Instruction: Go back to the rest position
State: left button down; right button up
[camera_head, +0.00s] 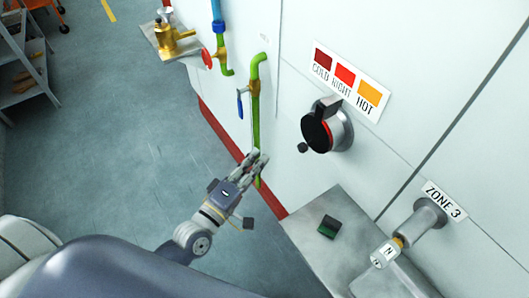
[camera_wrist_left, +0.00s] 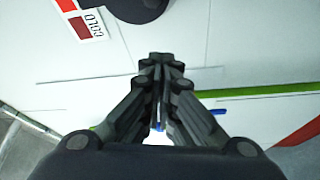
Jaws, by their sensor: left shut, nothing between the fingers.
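My left gripper (camera_head: 252,166) is in front of the white wall panel, below and to the left of the black rotary knob (camera_head: 318,132). Its fingers are together with nothing between them; the closed fingers also fill the middle of the left wrist view (camera_wrist_left: 161,70). The fingertips overlap the lower green pipe (camera_head: 256,110) in the head view, and I cannot tell whether they touch it. My right gripper is not in view.
A grey shelf (camera_head: 345,235) with a small dark green block (camera_head: 329,227) juts out at the right, near a ZONE 3 cylinder (camera_head: 425,220). A brass valve (camera_head: 172,38) is at the top.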

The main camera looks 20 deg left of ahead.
pick_arm(q)
jog(key=s+a+f+m+g+y, duration=0.1)
jog(key=s+a+f+m+g, duration=0.15)
jog(key=f, duration=0.95)
jog(key=s+a+f+m+g+y, duration=0.1)
jog(key=s+f+m+g, duration=0.25)
jog(key=f, duration=0.85)
jog(key=s+a+f+m+g+y, duration=0.15)
jog(key=s+f, duration=0.25)
jog(key=f, duration=0.8)
jog(key=s+f+m+g, duration=0.2)
jog(key=s+f, duration=0.4)
jog(key=s, duration=0.3)
jog(key=s+a+f+m+g+y, duration=0.1)
jog(key=s+f+m+g, duration=0.2)
jog(key=s, duration=0.6)
jog(key=s+a+f+m+g, duration=0.1)
jog(key=s+f+g, duration=0.3)
jog(key=s+f, duration=0.4)
jog(key=shift+s+f+m+g+y, duration=0.35)
jog(key=shift+s+m, duration=0.3)
jog(key=shift+s, duration=0.35)
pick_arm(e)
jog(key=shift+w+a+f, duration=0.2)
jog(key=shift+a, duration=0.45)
